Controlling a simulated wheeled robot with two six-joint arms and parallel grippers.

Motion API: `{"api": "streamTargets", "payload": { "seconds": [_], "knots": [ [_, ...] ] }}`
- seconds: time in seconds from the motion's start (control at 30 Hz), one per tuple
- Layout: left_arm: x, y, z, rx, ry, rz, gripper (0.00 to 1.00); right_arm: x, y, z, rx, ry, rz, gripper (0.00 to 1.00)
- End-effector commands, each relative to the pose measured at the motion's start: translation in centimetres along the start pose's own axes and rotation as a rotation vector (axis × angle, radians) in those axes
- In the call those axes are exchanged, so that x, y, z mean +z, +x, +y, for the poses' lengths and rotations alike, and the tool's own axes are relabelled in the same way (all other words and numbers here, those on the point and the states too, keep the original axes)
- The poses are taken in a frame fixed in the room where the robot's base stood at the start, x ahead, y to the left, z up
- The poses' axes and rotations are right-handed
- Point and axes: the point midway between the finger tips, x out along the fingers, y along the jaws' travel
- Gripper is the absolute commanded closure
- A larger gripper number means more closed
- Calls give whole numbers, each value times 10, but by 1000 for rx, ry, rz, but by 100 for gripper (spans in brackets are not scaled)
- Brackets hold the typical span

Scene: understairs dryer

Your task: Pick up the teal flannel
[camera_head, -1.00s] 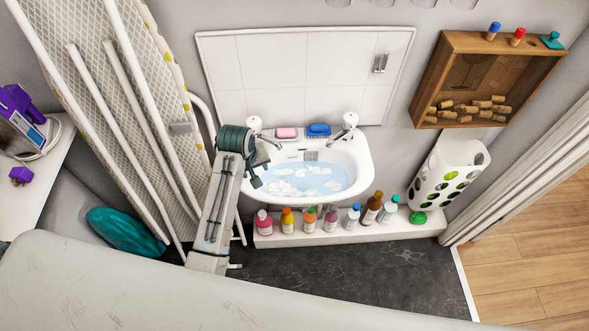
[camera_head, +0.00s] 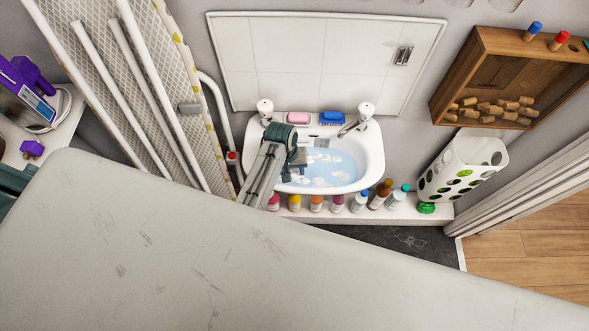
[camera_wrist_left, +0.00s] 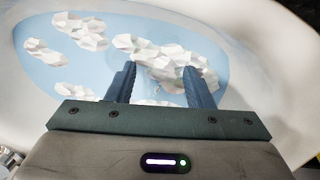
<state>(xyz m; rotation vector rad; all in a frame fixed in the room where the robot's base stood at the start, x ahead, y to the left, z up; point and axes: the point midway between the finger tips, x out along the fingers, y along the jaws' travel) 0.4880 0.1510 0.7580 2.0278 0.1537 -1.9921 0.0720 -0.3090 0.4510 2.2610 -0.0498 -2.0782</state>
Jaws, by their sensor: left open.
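I cannot make out a teal flannel in either view now. The white basin (camera_head: 375,160) holds pale blue water with white foam clumps (camera_head: 322,158). My left gripper (camera_head: 298,162) is over the left part of the basin, pointing down toward the water. In the left wrist view the left gripper (camera_wrist_left: 158,82) is open, its two dark fingers apart, with a foam clump (camera_wrist_left: 170,58) beyond and between them. Nothing shows held. What lies under the foam is hidden. My right gripper is not in view.
Two taps (camera_head: 366,110), a pink soap bar (camera_head: 299,118) and a blue brush (camera_head: 332,117) sit at the basin's back. Several bottles (camera_head: 358,201) line a ledge below. An ironing board (camera_head: 110,80) leans left. A large pale surface (camera_head: 200,240) fills the foreground.

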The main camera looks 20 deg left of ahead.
Motion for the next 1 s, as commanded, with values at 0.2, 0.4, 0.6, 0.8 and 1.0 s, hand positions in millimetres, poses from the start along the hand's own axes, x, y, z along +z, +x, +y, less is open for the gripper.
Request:
{"api": "streamTargets", "payload": {
  "seconds": [0.2, 0.4, 0.6, 0.8, 1.0],
  "knots": [
    [-1, 26, 0, -2, 0, -3, 53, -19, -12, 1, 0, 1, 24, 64],
    [-1, 41, 0, -1, -1, 0, 53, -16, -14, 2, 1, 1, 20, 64],
    [-1, 42, 0, -1, -1, 0, 53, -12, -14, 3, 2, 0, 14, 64],
    [-1, 42, 0, -1, -1, 0, 86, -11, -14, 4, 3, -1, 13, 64],
    [-1, 42, 0, 0, -1, 0, 87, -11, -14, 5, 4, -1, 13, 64]
  ]
}}
